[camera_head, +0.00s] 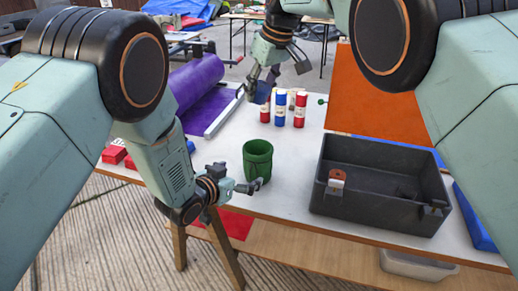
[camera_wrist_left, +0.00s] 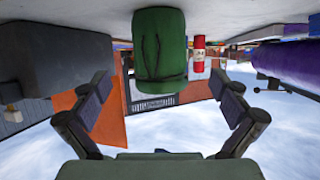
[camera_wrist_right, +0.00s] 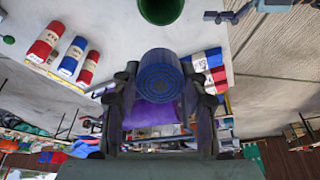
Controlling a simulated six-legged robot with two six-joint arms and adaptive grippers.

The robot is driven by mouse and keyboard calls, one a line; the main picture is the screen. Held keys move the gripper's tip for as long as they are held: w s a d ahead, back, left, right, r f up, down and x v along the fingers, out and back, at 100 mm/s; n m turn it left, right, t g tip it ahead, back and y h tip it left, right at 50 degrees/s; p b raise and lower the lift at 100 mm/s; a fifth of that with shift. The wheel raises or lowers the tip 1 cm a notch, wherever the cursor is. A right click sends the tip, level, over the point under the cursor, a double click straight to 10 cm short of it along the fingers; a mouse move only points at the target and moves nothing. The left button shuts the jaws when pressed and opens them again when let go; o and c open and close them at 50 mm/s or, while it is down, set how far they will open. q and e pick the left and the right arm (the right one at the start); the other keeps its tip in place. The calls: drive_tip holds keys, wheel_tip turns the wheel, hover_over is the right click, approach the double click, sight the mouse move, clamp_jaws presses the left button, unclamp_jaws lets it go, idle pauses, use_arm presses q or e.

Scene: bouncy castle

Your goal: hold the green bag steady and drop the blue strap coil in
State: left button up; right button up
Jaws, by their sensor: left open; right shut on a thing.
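The green bag (camera_head: 258,160) stands upright and open-topped on the white table (camera_head: 215,150). My left gripper (camera_head: 252,187) is open beside its lower front. In the left wrist view the bag (camera_wrist_left: 160,50) is ahead, between the spread fingers (camera_wrist_left: 162,105), and I see no finger touching it. My right gripper (camera_head: 262,88) is shut on the blue strap coil (camera_head: 260,93), above the table and behind the bag. The right wrist view shows the coil's spiral end (camera_wrist_right: 160,85) between the fingers, with the bag's rim (camera_wrist_right: 160,12) beyond it.
A dark grey crate (camera_head: 380,215) stands right of the bag. Red and blue cylinders (camera_head: 281,108) stand behind it. A purple roll (camera_head: 195,80) and a pale bar (camera_head: 224,112) lie at the left. Red blocks (camera_head: 113,155) sit near the left edge. An orange panel (camera_head: 375,105) stands behind.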

sight(257, 166)
use_arm(q)
drive_tip(key=x, duration=0.9)
drive_tip(key=shift+w, duration=0.1)
drive_tip(key=shift+d, duration=0.1)
